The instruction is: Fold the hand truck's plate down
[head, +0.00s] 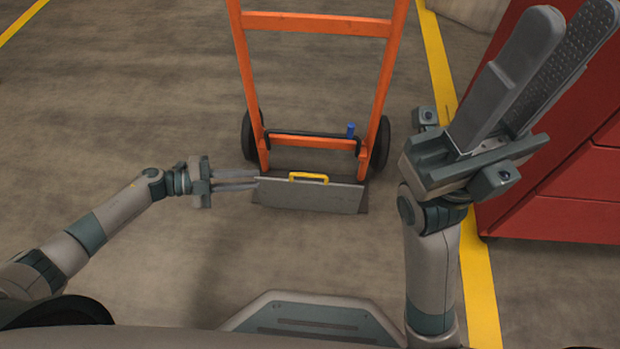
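The orange hand truck (387,68) stands upright in the middle of the head view. Its grey plate (311,196) is at the foot of the frame, with a yellow handle (308,177) along its top edge. The plate looks raised at a slant; its exact angle is hard to tell. My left gripper (257,180) has its fingers apart, tips at the plate's left edge; whether they touch it I cannot tell. My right gripper (575,12) is close to the camera, pointing up, its fingers parted and empty, well away from the truck.
A dark bar (308,135) with a blue knob (350,130) crosses the truck's lower frame between black wheels (380,143). A red cabinet (578,196) stands at the right, beyond a yellow floor line (478,275). The floor left of the truck is clear.

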